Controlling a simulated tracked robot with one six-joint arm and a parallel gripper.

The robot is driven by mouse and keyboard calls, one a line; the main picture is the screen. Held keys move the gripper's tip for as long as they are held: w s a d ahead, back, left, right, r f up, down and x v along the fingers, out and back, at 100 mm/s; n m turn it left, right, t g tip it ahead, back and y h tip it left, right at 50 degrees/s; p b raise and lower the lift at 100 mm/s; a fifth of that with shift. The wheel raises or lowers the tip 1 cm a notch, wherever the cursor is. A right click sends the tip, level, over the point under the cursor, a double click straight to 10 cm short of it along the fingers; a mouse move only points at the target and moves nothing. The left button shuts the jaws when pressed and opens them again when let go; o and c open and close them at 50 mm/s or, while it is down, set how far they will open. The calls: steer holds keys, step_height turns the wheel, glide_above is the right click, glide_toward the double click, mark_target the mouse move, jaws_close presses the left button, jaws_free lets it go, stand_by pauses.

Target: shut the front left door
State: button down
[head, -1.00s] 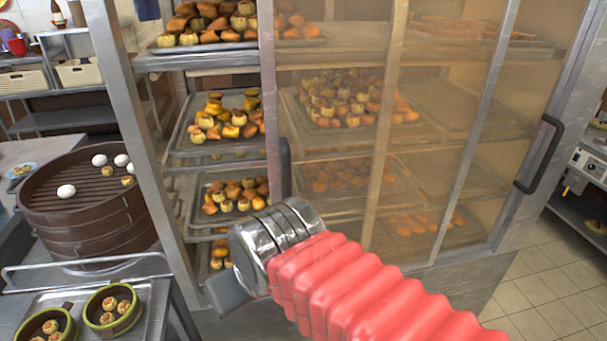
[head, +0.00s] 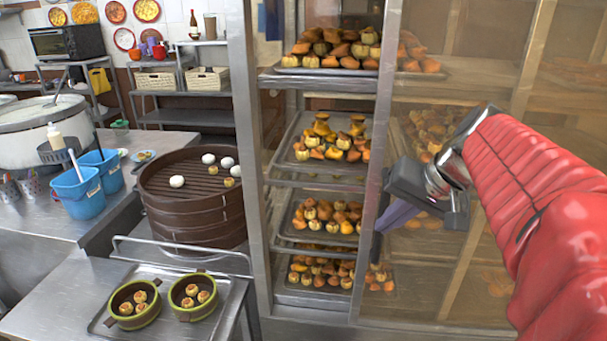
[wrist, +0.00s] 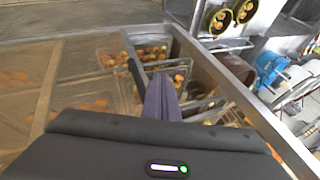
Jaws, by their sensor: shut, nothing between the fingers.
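The front left door (head: 384,90) is a sliding glass pane with a metal frame on the tall cabinet. It stands open, leaving a gap at the left between its edge and the cabinet's corner post (head: 247,160). Its dark upright handle (head: 377,252) is on the left frame strip, partly hidden by my gripper. My gripper (head: 388,228) is shut and empty, its purple fingers at the handle beside the door's left edge. I cannot tell whether they touch it. The wrist view shows the shut fingers (wrist: 161,90) pointing toward the gap, with door glass (wrist: 85,65) at left.
Trays of orange and yellow pastries (head: 325,140) fill the cabinet shelves behind the gap. A brown steamer (head: 190,215) and a table with two green-rimmed bowls (head: 193,293) on a tray stand left of the cabinet. Blue tubs (head: 78,190) are farther left.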

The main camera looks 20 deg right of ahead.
steer(key=s+d+r, duration=0.1)
steer(key=d+r, duration=0.1)
steer(key=d, duration=0.4)
steer(key=s+d+r+t, duration=0.1)
steer(key=s+d+r, duration=0.1)
steer(key=d, duration=0.3)
steer(key=shift+s+d+r, duration=0.2)
steer(key=shift+d+r, duration=0.15)
steer(key=shift+r, duration=0.4)
steer(key=shift+n, duration=0.3)
steer(key=w+a+f, duration=0.4)
steer(key=w+f, duration=0.4)
steer(key=shift+w+a, duration=0.2)
steer(key=shift+a, duration=0.1)
